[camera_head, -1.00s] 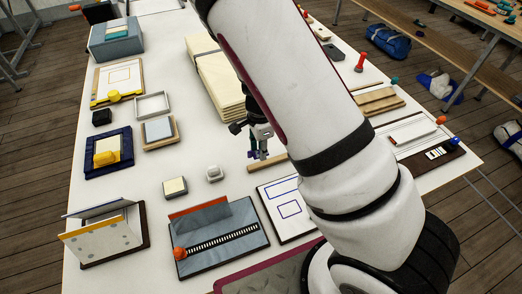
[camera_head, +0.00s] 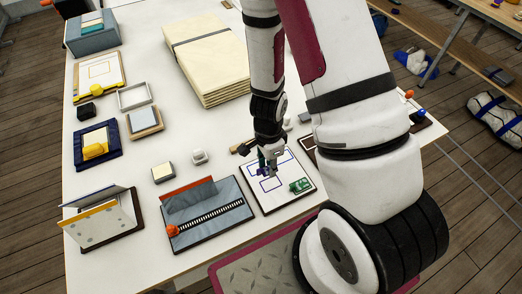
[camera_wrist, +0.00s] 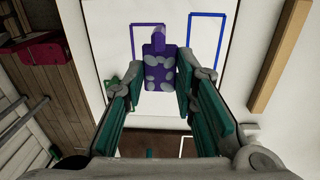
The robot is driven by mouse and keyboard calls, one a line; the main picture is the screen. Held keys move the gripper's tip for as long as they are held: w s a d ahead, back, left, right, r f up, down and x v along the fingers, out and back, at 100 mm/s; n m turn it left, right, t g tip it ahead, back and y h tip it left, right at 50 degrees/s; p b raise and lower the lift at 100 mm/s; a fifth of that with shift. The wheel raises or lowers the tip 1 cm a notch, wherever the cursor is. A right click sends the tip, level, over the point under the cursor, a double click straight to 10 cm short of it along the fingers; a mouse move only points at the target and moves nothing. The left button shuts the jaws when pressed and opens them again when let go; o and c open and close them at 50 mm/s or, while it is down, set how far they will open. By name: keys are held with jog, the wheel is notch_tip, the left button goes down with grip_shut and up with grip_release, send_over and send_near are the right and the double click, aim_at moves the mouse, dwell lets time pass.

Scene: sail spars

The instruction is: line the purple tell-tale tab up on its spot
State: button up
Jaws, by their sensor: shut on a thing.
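My gripper (camera_head: 268,172) is shut on the purple tell-tale tab (camera_wrist: 159,66), which shows between the fingers in the wrist view. The tab also shows as a small purple patch in the head view (camera_head: 261,158). Below it is a white board (camera_head: 264,203) with drawn outlines. In the wrist view, a purple outline (camera_wrist: 133,42) lies under the tab; the tab sits right of its middle and covers part of it. Whether the tab touches the board I cannot tell. A blue outline (camera_wrist: 220,45) lies to the right.
A green piece (camera_head: 300,186) lies on the board's right side. A grey panel with a striped strip and orange knob (camera_head: 172,231) stands left of the board. A wooden strip (camera_wrist: 281,52) lies beside the board. A small white block (camera_head: 199,156) stands further left.

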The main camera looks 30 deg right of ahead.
aim_at(271, 184)
jog(key=shift+s+a+r, duration=0.1)
jog(key=shift+s+r, duration=0.05)
jog(key=shift+s, duration=0.35)
jog(key=shift+s+r, duration=0.15)
jog(key=shift+s, duration=0.3)
jog(key=shift+p, duration=0.4)
jog(key=shift+f+p, duration=0.35)
jog(key=shift+f, duration=1.4)
jog(key=shift+f, duration=1.15)
jog(key=o, duration=1)
jog(key=shift+c, duration=0.7)
jog(key=shift+r, duration=0.1)
